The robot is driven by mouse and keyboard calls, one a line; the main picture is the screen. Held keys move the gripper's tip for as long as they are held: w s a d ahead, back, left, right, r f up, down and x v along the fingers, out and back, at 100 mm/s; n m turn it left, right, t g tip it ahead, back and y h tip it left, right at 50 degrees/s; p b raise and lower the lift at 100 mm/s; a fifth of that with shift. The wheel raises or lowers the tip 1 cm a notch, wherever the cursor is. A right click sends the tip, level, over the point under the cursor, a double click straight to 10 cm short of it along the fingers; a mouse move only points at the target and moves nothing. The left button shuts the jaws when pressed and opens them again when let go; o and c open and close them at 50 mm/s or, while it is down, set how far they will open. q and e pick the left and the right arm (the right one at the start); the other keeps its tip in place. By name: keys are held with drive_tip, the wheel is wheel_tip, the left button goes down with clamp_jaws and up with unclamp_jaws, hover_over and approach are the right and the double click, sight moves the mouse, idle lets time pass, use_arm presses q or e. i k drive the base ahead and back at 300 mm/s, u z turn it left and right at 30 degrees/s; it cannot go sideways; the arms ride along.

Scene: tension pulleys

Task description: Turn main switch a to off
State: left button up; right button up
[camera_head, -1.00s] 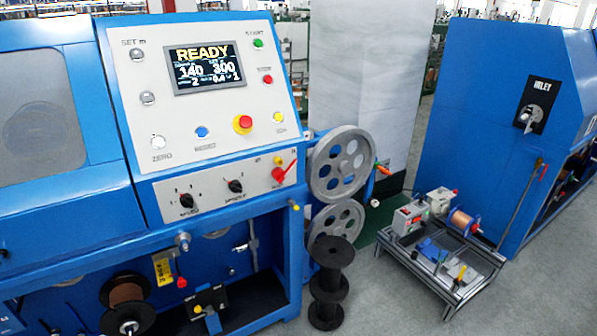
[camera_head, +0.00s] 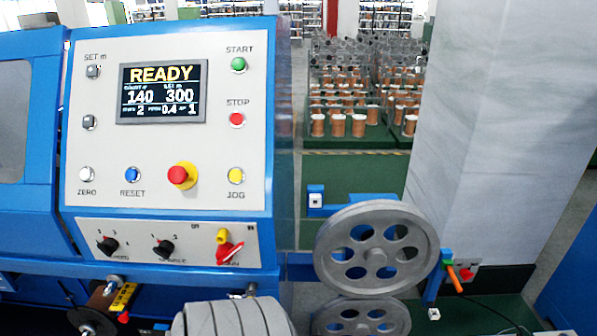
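The main switch (camera_head: 229,252) is a red rotary handle at the lower right of the blue machine's control panel. Its label below is partly covered, and small OFF and ON marks sit above it to the left and right. The red handle slants up to the right, towards the ON side. A yellow piece (camera_head: 222,236) sits just above it. Neither of my grippers shows in the head view, and nothing visible is touching the switch.
The panel (camera_head: 215,70) has a READY screen (camera_head: 162,92), a red emergency button (camera_head: 182,175) and black selector knobs (camera_head: 163,248). Spoked pulleys (camera_head: 376,250) stand right of it. A grey ribbed cylinder (camera_head: 240,318) rises at the bottom, below the switch.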

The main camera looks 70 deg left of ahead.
sight(225, 252)
drive_tip(key=i, duration=0.55)
drive_tip(key=u, duration=1.25)
drive_tip(key=i, duration=0.6)
drive_tip(key=u, duration=1.85)
